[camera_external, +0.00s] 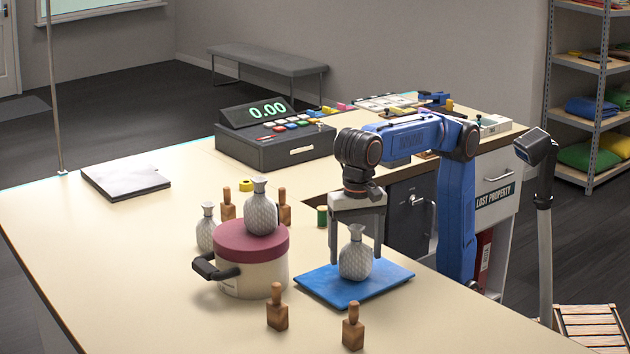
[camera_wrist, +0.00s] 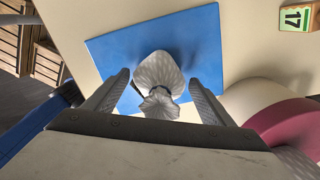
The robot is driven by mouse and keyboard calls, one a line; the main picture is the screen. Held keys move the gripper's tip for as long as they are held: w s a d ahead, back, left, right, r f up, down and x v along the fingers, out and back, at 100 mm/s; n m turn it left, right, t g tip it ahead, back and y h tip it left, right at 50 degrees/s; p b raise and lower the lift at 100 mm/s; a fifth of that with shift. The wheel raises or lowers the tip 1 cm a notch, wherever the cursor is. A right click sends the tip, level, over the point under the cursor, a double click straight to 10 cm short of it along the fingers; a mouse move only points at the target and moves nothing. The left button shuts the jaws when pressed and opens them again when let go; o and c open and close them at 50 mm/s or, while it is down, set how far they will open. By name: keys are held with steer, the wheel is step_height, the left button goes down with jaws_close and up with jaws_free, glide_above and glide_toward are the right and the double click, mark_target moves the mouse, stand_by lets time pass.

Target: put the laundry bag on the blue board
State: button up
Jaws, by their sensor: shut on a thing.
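A grey, quilted laundry bag (camera_external: 355,262) with a tied, flared neck stands upright over the blue board (camera_external: 318,288). Its base appears to touch the board. My gripper (camera_external: 356,257) points down from above, one finger on each side of the bag, and is shut on it. In the wrist view the bag (camera_wrist: 160,72) lies between the fingers (camera_wrist: 159,76), with the blue board (camera_wrist: 112,48) around and behind it. A similar bag (camera_external: 260,212) stands on the pot's maroon lid. Another (camera_external: 206,230) stands behind the pot, partly hidden.
The pot (camera_external: 262,278) with its maroon lid stands just left of the board. Wooden stamp-like blocks (camera_external: 277,312) (camera_external: 352,332) stand in front. A till (camera_external: 275,140) and grey folder (camera_external: 125,180) sit further back. The counter's front left is clear.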

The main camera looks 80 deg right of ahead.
steer(key=shift+f, duration=0.1)
steer(key=o, duration=1.2)
step_height(320, 180, up, 12)
steer(key=shift+r, duration=0.15)
